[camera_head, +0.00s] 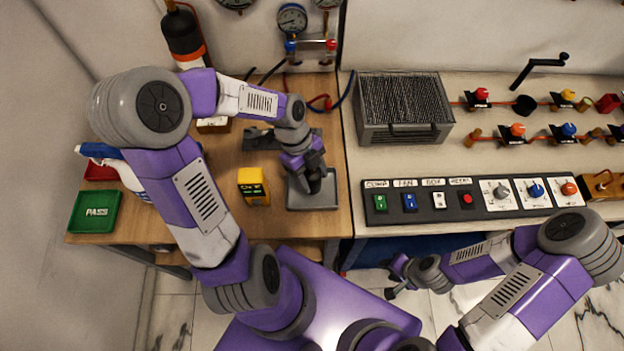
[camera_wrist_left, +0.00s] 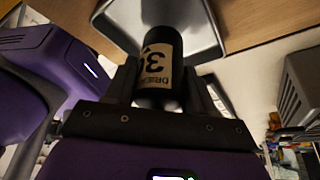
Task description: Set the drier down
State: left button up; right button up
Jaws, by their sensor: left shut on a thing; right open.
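The drier (camera_wrist_left: 158,62) is a dark cylinder with a tan label, seen in the left wrist view. My left gripper (camera_wrist_left: 158,92) is shut on it, with a finger on each side. In the head view my left gripper (camera_head: 314,182) is over a grey square tray (camera_head: 325,202) near the table's front edge. The tray also shows behind the drier in the left wrist view (camera_wrist_left: 202,38). I cannot tell whether the drier touches the tray. My right gripper (camera_head: 392,282) is open and empty, low in front of the right bench.
A yellow device (camera_head: 253,187) stands left of the tray. A green PASS tray (camera_head: 95,211) and a spray bottle (camera_head: 128,172) are further left. A switch panel (camera_head: 420,217) and a grey ribbed box (camera_head: 403,108) are on the right bench.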

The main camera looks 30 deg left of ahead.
pick_arm(q)
notch_tip(320, 180, down, 2)
jog(key=shift+f, duration=0.1)
jog(key=o, duration=1.2)
jog(key=p+v, duration=0.3)
jog(key=v, duration=0.9)
jog(key=shift+w+a, duration=0.1)
jog(key=shift+a, duration=0.05)
